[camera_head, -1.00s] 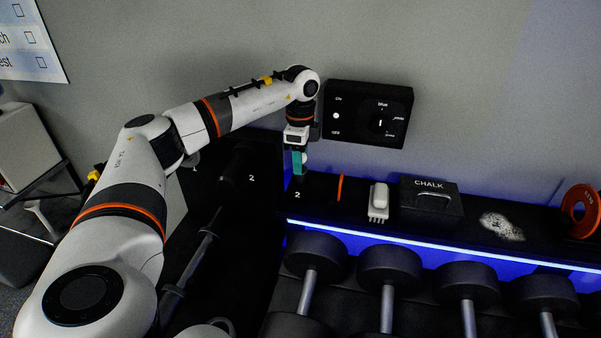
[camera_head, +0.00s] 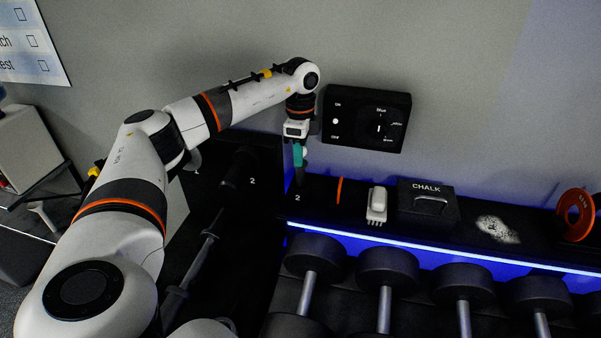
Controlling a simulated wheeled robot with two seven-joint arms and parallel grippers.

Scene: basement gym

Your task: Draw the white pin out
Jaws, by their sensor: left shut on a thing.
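My left gripper (camera_head: 299,158) hangs pointing down over the left end of the dark shelf, just left of the black wall box. Its teal fingers are shut on a small whitish piece, the white pin (camera_head: 305,151), whose pale edge shows at the right of the fingers. Most of the pin is hidden by the fingers. Below the fingertips the dark surface marked "2" (camera_head: 297,198) shows. I cannot tell whether the pin's lower end is still in a hole. My right gripper is not in view.
The black box (camera_head: 365,118) with a dial is on the wall close right. On the shelf stand an orange upright piece (camera_head: 340,190), a white brush (camera_head: 377,205), a chalk box (camera_head: 428,204) and an orange disc (camera_head: 576,214). Dumbbells (camera_head: 388,272) lie below; a bar (camera_head: 205,250) leans left.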

